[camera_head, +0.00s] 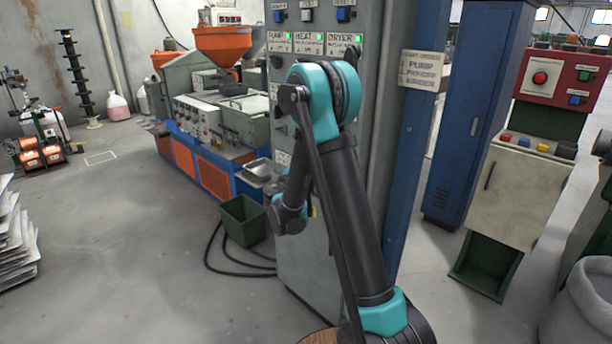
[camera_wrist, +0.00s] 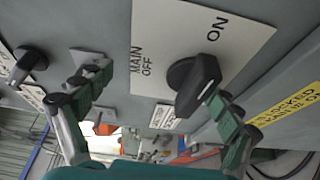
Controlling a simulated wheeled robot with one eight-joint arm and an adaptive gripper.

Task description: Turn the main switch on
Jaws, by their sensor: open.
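The main switch (camera_wrist: 193,82) is a black rotary knob on a white plate (camera_wrist: 168,28) marked MAIN, OFF and ON in the wrist view. I cannot tell for sure which mark the knob points to. My gripper (camera_wrist: 158,86) is open, its green-padded fingers spread in front of the panel. The right finger's tip is at the knob's lower right edge, touching or very close. The left finger is well to the left of the knob, over the panel. In the head view my arm hides the switch and the gripper.
The grey control cabinet (camera_head: 367,150) has PUMP, HEAT and DRYER labels with green lamps. Another black knob (camera_wrist: 30,62) is at the left in the wrist view. A green bin (camera_head: 243,220) and black cables lie by the cabinet's foot. Open floor is at the left.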

